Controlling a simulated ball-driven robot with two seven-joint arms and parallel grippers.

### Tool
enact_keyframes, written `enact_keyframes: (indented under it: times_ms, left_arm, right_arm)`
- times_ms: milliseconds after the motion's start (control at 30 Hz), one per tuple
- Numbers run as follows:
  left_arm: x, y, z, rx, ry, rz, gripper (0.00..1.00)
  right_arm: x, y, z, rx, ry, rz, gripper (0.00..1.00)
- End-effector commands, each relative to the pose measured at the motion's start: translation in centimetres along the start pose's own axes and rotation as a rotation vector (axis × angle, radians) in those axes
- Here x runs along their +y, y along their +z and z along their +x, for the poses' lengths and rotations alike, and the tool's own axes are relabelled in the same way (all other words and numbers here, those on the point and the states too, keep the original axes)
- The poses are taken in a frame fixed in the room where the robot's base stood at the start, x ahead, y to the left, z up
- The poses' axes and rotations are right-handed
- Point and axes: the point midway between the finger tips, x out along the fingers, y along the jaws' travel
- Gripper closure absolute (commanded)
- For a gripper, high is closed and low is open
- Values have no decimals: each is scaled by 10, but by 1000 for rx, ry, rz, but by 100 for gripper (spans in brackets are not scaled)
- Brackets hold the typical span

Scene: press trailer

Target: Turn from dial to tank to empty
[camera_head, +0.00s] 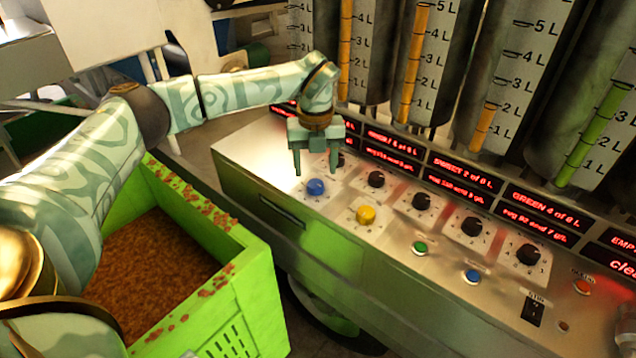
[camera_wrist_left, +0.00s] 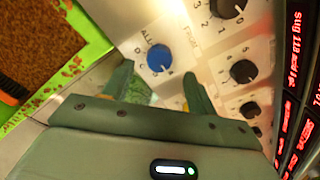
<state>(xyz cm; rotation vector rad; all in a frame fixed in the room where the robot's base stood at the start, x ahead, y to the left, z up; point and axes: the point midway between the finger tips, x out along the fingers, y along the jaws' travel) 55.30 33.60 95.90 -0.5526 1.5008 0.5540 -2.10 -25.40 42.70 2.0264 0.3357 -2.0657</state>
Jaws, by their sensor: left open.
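The blue dial (camera_head: 316,187) sits at the left end of the sloping metal panel (camera_head: 240,152). It also shows in the left wrist view (camera_wrist_left: 159,58), with "ALL" and what looks like "FROM" printed beside it. I cannot tell its setting. My left gripper (camera_head: 316,170) is open and points down, its two fingers spread near the blue dial; contact cannot be made out. Its fingers also show in the left wrist view (camera_wrist_left: 160,75), with the dial between and beyond the tips. Tall tanks with level tubes stand behind; the right one has a green tube (camera_head: 598,130). A display reads "EMPTY" (camera_head: 622,245).
A yellow dial (camera_head: 366,214) sits close to the blue one. Several black dials, including one at right (camera_head: 530,254), line the panel. Green (camera_head: 420,247), blue (camera_head: 471,276) and red (camera_head: 582,287) buttons and a switch (camera_head: 534,309) follow. A green crate (camera_head: 262,285) of brown material stands left.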

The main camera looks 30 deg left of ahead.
Motion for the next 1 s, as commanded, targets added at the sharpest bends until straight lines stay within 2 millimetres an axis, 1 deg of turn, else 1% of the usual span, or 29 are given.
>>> enact_keyframes:
  times_ms: [33, 100, 200, 367, 600, 633, 667, 700, 767, 800, 1000]
  left_arm:
    - [0, 0, 15, 4, 3, 0, 42]
    - [0, 0, 26, 3, 2, 0, 42]
    - [0, 0, 38, 2, 1, -1, 42]
    - [0, 0, 45, 0, 0, 0, 42]
    - [0, 0, 44, -1, -1, 0, 42]
    - [0, 0, 44, -1, -1, 0, 48]
    - [0, 0, 44, -1, -1, 0, 56]
    - [0, 0, 44, -1, -1, 0, 67]
    - [0, 0, 44, -1, -1, 0, 84]
    - [0, 0, 44, -1, -1, 0, 87]
    - [0, 0, 44, -1, -1, 6, 87]
  right_arm:
    - [-1, -1, 6, -1, -2, 0, 64]
    - [-2, -2, 9, -1, -3, 1, 64]
    - [-3, -1, 12, -2, -5, 1, 64]
    - [-3, -1, 14, -3, -6, 1, 64]
    - [-3, -1, 14, -3, -6, 1, 64]
    - [-3, -1, 14, -3, -6, 1, 64]
    - [-3, -1, 14, -3, -6, 1, 64]
    - [-3, -1, 14, -3, -6, 1, 64]
    - [-3, -1, 14, -3, -6, 1, 64]
    - [-3, -1, 14, -3, -6, 1, 64]
    - [-2, -1, 12, -2, -4, 0, 64]
